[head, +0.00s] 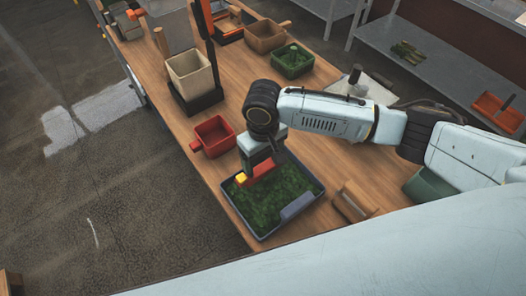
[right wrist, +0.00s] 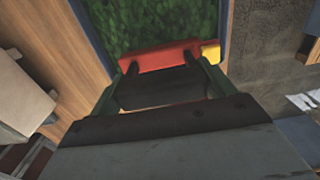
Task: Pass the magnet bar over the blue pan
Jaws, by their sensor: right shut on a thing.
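The blue pan (head: 309,200) sits on the wooden bench near its front end, filled with green granular material (head: 262,207). The magnet bar (head: 262,169), red with a yellow end, is held over the pan's far part. My right gripper (head: 258,165) points down and is shut on the bar; in the right wrist view the gripper (right wrist: 165,68) has its fingers at the red bar (right wrist: 160,54), with the green material beyond it. The exact gap between bar and material cannot be told. My left gripper is not in view.
A red pan (head: 213,136) stands just beyond the blue pan. A beige bin (head: 190,75) on a dark stand is farther back. A green-filled container (head: 292,62) and brown tray (head: 267,36) are at the back right. A wooden block (head: 354,202) lies right of the pan.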

